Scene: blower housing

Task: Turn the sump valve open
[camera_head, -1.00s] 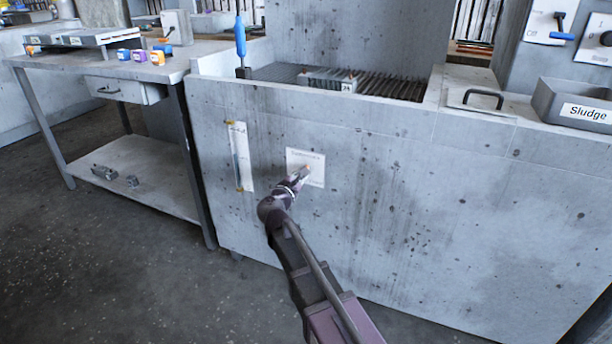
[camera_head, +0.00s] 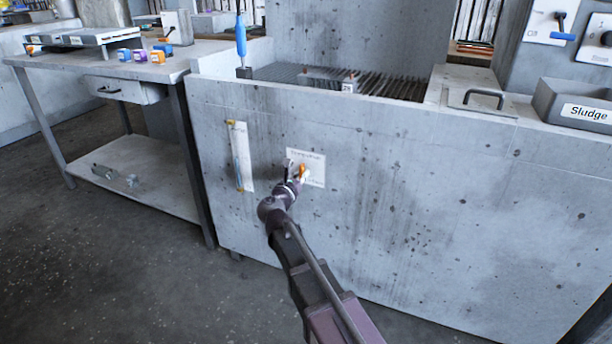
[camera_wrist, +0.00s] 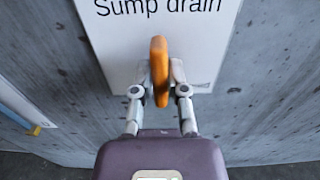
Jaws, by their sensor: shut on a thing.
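The sump valve is an orange handle (camera_wrist: 159,68) on a white plate (camera_wrist: 190,30) marked "Sump drain" in the wrist view. The handle stands upright in that view. My gripper (camera_wrist: 160,82) has one finger on each side of the handle and is shut on it. In the head view the orange handle (camera_head: 303,172) shows small beside my gripper (camera_head: 296,178), in front of the white plate (camera_head: 314,160) on the concrete tank's front wall. The handle's pivot is hidden.
A sight gauge (camera_head: 240,157) hangs on the tank wall (camera_head: 400,200) left of the plate. A workbench (camera_head: 135,62) stands at the left. A grey "Sludge" bin (camera_head: 558,103) sits on the ledge at the right. The floor at left front is clear.

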